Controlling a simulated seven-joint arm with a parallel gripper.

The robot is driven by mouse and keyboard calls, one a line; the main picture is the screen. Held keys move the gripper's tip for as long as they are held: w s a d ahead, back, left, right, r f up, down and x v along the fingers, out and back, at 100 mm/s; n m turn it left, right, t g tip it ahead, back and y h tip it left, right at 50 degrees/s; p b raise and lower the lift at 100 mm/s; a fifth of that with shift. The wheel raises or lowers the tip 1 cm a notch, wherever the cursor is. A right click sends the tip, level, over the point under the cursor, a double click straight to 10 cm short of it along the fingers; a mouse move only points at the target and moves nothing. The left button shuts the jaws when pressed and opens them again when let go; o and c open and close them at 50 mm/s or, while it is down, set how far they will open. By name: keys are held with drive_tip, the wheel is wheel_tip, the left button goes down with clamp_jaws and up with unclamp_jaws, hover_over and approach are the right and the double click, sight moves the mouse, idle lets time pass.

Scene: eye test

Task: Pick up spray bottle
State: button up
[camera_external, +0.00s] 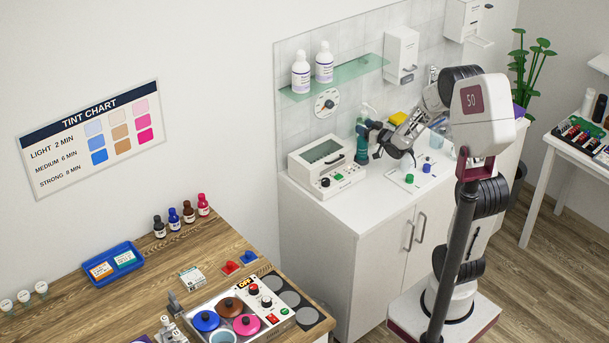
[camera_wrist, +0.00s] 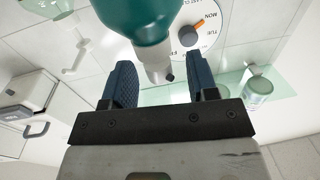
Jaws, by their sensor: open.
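The spray bottle (camera_external: 361,145) is teal and stands on the white counter by the wall, partly hidden by my gripper in the external view. In the wrist view, which looks turned over, the teal bottle (camera_wrist: 150,22) is at the top centre, cut off by the frame edge, with its pale nozzle pointing between my fingers. My gripper (camera_external: 374,138) is close beside the bottle in the external view. In the wrist view my gripper (camera_wrist: 160,70) is open, with a gap on both sides of the nozzle. I cannot tell whether either finger touches the bottle.
A white box with a window (camera_external: 327,165) stands left of the bottle. A glass shelf (camera_external: 335,76) with two white bottles hangs above, near a wall dial (camera_external: 326,103). Right are a yellow item (camera_external: 397,118) and small green and blue pieces. The counter's front (camera_external: 345,203) is bare.

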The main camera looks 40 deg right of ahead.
drive_tip(key=shift+w+a, duration=0.1)
drive_tip(key=shift+w, duration=1.1)
